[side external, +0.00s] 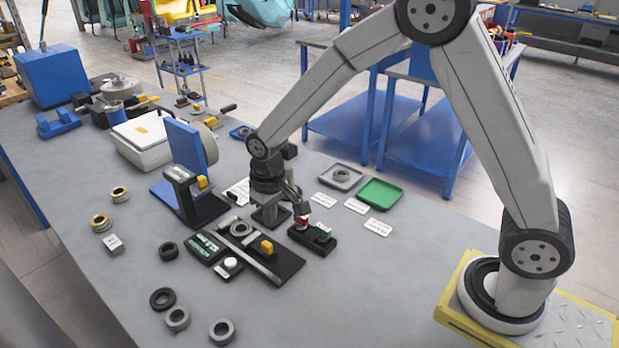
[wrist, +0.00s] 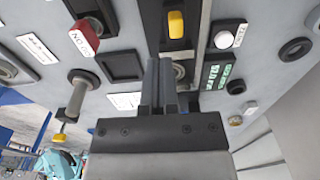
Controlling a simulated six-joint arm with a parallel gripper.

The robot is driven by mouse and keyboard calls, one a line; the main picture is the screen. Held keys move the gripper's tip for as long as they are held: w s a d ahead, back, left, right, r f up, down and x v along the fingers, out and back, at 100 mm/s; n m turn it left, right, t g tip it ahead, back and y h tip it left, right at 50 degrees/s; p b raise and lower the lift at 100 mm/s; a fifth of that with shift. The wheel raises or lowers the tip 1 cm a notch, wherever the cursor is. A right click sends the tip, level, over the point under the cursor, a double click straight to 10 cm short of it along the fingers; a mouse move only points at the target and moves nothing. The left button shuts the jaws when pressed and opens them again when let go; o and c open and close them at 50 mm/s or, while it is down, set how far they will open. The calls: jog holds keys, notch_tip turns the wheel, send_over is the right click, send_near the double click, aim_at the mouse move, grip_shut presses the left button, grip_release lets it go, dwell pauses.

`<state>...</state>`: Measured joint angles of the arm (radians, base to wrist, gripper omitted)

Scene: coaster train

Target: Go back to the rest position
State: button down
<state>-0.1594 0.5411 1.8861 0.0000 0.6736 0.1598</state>
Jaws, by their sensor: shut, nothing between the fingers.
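My gripper (side external: 299,207) hangs over the middle of the grey table (side external: 130,270), at the end of my bent arm. Any gap between the fingertips and the fixture cannot be told.
The black block (side external: 308,237) bears a red piece (side external: 301,222). The rail fixture (side external: 285,264) has a yellow handle and holds a ring. A green tray (side external: 380,194) and grey tray (side external: 329,182) lie right. Loose rings (side external: 177,318) lie front left. A blue upright plate (side external: 182,146) stands behind.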

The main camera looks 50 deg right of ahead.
jog(key=s+d+r+t, duration=0.1)
jog(key=s+d, duration=0.2)
jog(key=s, duration=0.4)
jog(key=s+d+r+t, duration=0.1)
jog(key=s+d, duration=0.3)
jog(key=s, duration=0.4)
jog(key=shift+s+r, duration=0.25)
jog(key=shift+r, duration=0.45)
